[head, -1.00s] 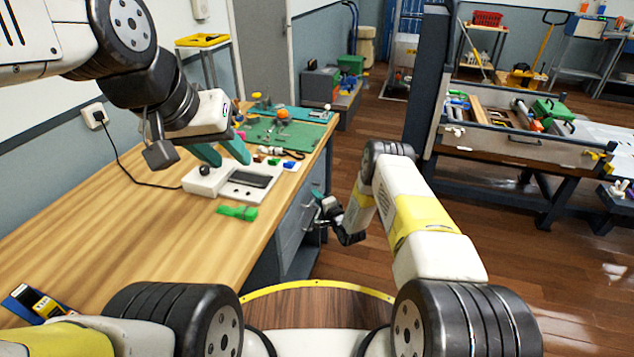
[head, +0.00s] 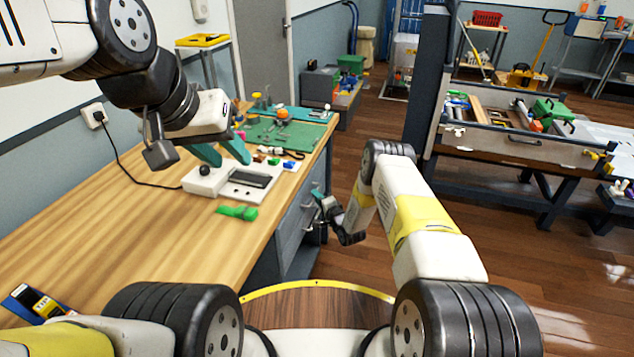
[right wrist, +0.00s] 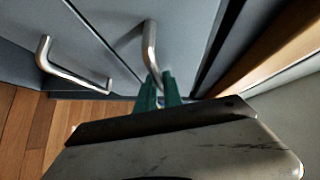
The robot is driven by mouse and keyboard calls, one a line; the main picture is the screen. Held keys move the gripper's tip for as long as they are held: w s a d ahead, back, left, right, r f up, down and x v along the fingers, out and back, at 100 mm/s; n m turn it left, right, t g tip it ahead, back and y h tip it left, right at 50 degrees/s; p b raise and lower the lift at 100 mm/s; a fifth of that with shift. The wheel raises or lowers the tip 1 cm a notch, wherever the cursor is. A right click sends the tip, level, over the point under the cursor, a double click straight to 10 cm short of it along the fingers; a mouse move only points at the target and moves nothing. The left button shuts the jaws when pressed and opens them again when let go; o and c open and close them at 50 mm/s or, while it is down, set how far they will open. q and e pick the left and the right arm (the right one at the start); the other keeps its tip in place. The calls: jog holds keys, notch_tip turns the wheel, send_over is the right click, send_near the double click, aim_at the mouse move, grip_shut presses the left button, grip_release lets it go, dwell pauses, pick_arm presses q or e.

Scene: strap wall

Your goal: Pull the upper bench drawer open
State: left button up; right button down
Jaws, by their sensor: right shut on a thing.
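The bench's grey drawer fronts (head: 297,222) face right below the wooden top. The upper drawer's metal bar handle (right wrist: 151,42) is in the right wrist view, near the bench-top edge. My right gripper (right wrist: 160,88) is shut on this handle, its green fingers on either side of the bar's near end. In the head view the right gripper (head: 320,200) is at the drawer front, partly hidden by its own wrist. The upper drawer looks closed, its front about level with the one below. My left gripper (head: 231,159) is open and empty above the bench top.
A lower drawer handle (right wrist: 70,72) is to the left in the wrist view. A white device (head: 232,182) and a green item (head: 237,212) are on the bench top (head: 150,225). Wooden floor (head: 365,285) right of the drawers is partly free. A workbench (head: 515,150) stands further right.

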jog(key=shift+d, duration=0.1)
jog(key=s+d, duration=0.3)
jog(key=d, duration=0.7)
jog(key=s+d, duration=0.3)
jog(key=d, duration=0.7)
jog(key=s+d, duration=0.4)
jog(key=d, duration=0.6)
jog(key=shift+d, duration=0.35)
jog(key=c, duration=1.5)
grip_release()
jog(key=shift+s, duration=0.1)
jog(key=v, duration=0.7)
jog(key=shift+s+d, duration=0.2)
jog(key=shift+s, duration=0.1)
jog(key=shift+r, duration=0.1)
